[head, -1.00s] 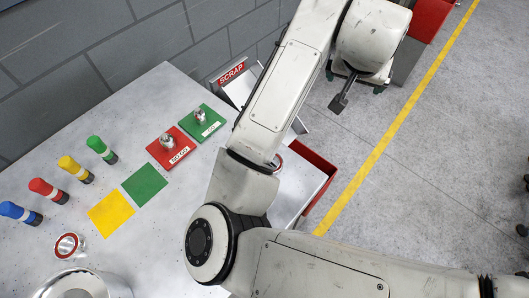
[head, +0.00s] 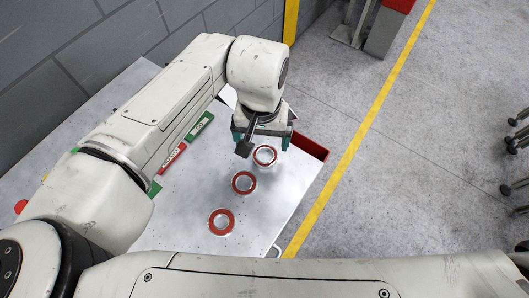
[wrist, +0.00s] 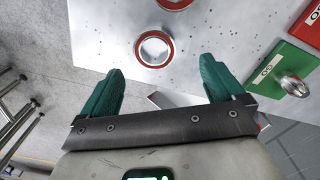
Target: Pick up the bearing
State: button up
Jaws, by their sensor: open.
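Three bearings with red rings lie flat in a slanting row on the light metal table. The far bearing (head: 265,164) is closest to my gripper, the middle bearing (head: 234,183) is nearer, and the near bearing (head: 210,222) lies closest to my body. My gripper (head: 262,142) is open and empty above the table's far end, beside the far bearing in the picture. In the wrist view, a bearing (wrist: 170,50) shows just beyond the gap between the green fingertips (wrist: 162,70). Another bearing (wrist: 174,4) is cut off at the top edge.
The red NO GO plate (head: 173,158) and green GO plate (head: 200,126) lie left of the bearings, partly behind my arm. The GO plate carries a metal part (wrist: 294,86). A red bin (head: 312,147) is at the table's far right edge. Open floor lies to the right.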

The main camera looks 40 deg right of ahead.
aim_at(265, 158)
jog(key=shift+s+d+f+p, duration=0.1)
jog(key=shift+s+f+p, duration=0.1)
jog(key=shift+f, duration=0.75)
jog(key=shift+s+f+p, duration=0.1)
jog(key=shift+f+p, duration=0.15)
jog(key=shift+f, duration=0.7)
jog(key=shift+s+d+f+p, duration=0.1)
jog(key=shift+f+p, duration=0.1)
jog(key=shift+f, duration=0.75)
jog(key=shift+c, duration=0.3)
jog(key=c, duration=1.2)
